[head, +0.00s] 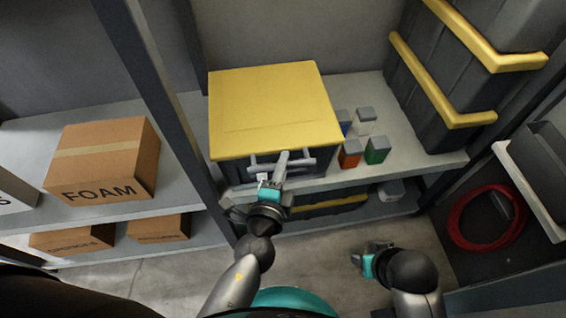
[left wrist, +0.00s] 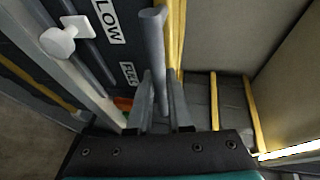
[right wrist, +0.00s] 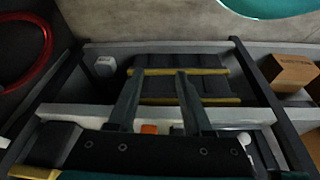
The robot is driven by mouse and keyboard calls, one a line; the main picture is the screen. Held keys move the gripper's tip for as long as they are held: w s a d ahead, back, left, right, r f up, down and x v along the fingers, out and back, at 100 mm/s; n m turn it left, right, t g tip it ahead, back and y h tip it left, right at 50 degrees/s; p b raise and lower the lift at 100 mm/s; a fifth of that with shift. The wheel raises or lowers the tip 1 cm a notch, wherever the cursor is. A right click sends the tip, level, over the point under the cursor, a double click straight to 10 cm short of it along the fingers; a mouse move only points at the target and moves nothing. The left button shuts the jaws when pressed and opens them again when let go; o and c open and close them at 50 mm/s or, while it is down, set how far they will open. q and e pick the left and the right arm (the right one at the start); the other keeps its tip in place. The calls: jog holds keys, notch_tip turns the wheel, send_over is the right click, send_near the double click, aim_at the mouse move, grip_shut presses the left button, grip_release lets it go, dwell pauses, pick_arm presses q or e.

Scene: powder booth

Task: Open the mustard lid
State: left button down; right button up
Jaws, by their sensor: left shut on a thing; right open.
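The mustard lid (head: 270,105) lies flat and closed on a dark box (head: 232,172) on the shelf. A grey bar handle (head: 303,164) runs along the lid's front. My left gripper (head: 277,172) is shut on this handle at the front of the box. In the left wrist view the handle (left wrist: 154,45) passes between the fingers, with the lid's mustard edge (left wrist: 176,35) beside it. A white knob (left wrist: 62,43) shows on the box front. My right gripper (head: 362,258) is open and empty, low in front of the shelf.
Several small grey-capped containers, including an orange one (head: 350,155) and a green one (head: 377,151), stand right of the box. A big dark case (head: 430,85) with yellow bars stands farther right. A shelf post (head: 165,100) rises at left. A FOAM carton (head: 105,160) is beyond it.

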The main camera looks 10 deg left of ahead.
pick_arm(q)
jog(key=shift+r, duration=0.1)
dwell(0.6)
